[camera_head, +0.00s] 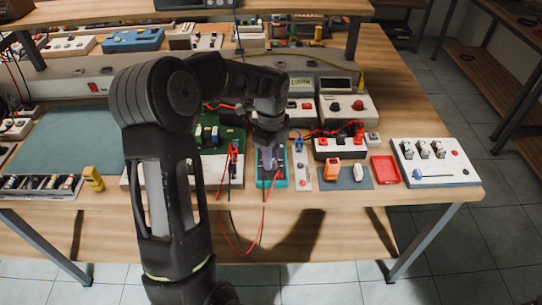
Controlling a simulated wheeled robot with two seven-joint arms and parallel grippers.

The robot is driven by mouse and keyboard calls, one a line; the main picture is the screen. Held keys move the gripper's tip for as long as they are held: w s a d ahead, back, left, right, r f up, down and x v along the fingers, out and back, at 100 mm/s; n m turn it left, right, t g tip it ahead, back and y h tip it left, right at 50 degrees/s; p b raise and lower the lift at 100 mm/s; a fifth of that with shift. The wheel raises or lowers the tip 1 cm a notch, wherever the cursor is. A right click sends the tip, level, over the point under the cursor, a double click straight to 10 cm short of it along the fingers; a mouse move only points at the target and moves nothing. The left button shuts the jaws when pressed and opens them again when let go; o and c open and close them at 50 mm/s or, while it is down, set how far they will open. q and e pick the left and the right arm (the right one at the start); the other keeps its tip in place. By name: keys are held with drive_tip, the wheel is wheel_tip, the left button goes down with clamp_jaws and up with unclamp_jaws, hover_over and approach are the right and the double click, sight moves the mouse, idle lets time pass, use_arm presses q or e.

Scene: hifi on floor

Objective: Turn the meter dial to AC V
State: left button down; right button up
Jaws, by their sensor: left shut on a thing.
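The meter (280,181) is a small teal-edged unit with a dark face, lying on the workbench near its front edge, in the middle of the head view. Red leads run from its lower end. My left gripper (269,160) reaches down over the meter from above, with its fingers at the meter's face. It is shut on the meter dial, which the fingers hide. The dial's pointer and its markings cannot be read. My right gripper is not in view.
A green circuit board (208,138) stands left of the meter. To the right are an orange block (332,170), a red tray (385,169) and a white panel with knobs (435,162). A red lead (238,249) hangs over the front edge. Instruments line the back.

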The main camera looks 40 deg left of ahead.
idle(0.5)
use_arm(q)
drive_tip(key=c, duration=1.2)
unclamp_jaws()
drive_tip(key=shift+r, duration=0.1)
wheel_tip(320, 180, up, 8)
drive_tip(key=shift+f+b, duration=0.15)
drive_tip(key=shift+b, duration=0.25)
